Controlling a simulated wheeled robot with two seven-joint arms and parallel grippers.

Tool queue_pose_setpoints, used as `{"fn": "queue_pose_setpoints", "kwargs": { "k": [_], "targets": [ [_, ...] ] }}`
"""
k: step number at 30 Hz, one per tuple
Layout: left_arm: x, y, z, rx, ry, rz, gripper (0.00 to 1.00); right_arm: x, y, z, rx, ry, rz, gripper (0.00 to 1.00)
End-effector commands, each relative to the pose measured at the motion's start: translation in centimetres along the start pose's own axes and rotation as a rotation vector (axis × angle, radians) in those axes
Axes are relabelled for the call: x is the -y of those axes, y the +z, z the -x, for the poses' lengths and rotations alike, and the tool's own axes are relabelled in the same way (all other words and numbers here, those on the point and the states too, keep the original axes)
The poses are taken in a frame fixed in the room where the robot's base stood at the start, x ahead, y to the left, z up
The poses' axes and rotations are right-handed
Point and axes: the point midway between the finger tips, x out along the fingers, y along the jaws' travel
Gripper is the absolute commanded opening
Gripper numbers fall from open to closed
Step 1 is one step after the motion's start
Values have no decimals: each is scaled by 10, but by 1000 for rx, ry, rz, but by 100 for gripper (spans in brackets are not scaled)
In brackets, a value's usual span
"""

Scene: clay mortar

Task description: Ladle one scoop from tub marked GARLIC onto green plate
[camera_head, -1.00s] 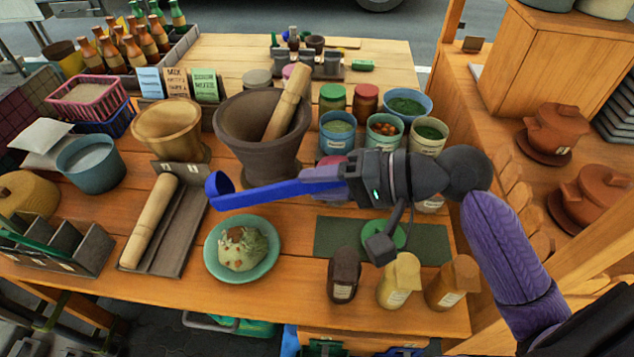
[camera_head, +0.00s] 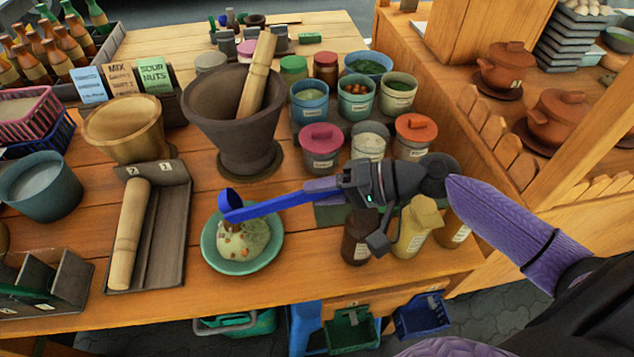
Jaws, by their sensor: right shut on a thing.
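My right gripper (camera_head: 328,190) is shut on the handle of a blue ladle (camera_head: 275,206). The ladle points left, and its bowl (camera_head: 231,205) overlaps the upper edge of the green plate (camera_head: 275,258) in the picture. The bowl looks tilted; I cannot tell what is in it. The plate holds a pale, speckled mound (camera_head: 243,240). My left gripper is not in view.
A dark mortar (camera_head: 232,125) with a wooden pestle (camera_head: 258,75) stands behind the plate. A rolling pin (camera_head: 129,235) lies in a tray to the left. Several jars, including a yellow one (camera_head: 416,228), stand below my right gripper near the table's front edge.

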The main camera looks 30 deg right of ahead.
Motion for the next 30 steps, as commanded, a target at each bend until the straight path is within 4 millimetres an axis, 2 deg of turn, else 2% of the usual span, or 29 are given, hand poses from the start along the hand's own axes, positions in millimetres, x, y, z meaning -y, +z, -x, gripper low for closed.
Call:
{"fn": "queue_pose_setpoints", "kwargs": {
  "k": [3,8,17,21,27,30],
  "targets": [
    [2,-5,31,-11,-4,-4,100,22,-1,2,-1,50,23,0],
    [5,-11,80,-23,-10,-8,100,46,0,-1,-2,163,61,0],
    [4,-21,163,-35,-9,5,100,85,4,-14,1,399,134,0],
    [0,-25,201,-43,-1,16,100,112,6,-22,1,558,186,0],
    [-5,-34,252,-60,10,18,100,138,19,-58,5,817,265,0],
    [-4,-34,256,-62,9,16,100,144,25,-77,5,953,308,0]
  ]
}}
